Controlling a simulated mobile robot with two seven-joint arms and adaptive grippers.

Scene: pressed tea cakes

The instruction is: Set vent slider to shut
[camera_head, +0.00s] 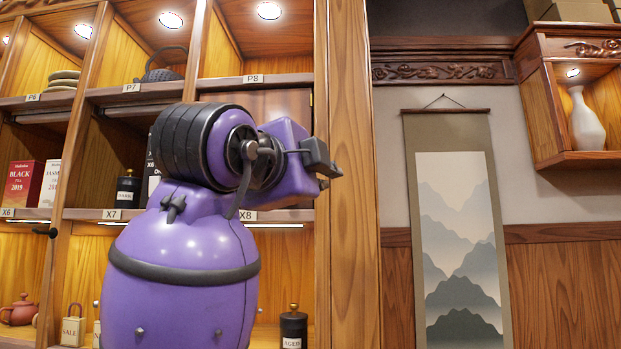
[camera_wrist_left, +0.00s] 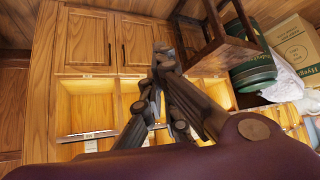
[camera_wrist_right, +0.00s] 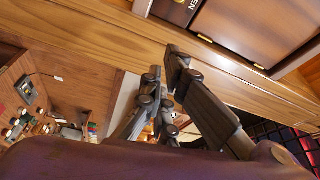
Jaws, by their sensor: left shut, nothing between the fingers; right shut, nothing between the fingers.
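I cannot make out a vent slider for certain in any view. In the head view my purple right arm covers the middle of the shelving, and my right gripper (camera_head: 331,171) is at its far end, in front of the wooden post. In the right wrist view the right gripper (camera_wrist_right: 160,72) is shut and empty, close to a wooden beam and below a brown panel (camera_wrist_right: 255,25). In the left wrist view my left gripper (camera_wrist_left: 158,62) is shut and empty, facing wooden cabinets. The left gripper does not show in the head view.
The shelving holds a dark teapot (camera_head: 166,66), tea boxes (camera_head: 22,185) and a black jar (camera_head: 128,189). A small black knob (camera_head: 45,232) sits at the left upright. A hanging scroll (camera_head: 458,230) and a white vase (camera_head: 586,120) are right. A carton (camera_wrist_left: 298,47) shows in the left wrist view.

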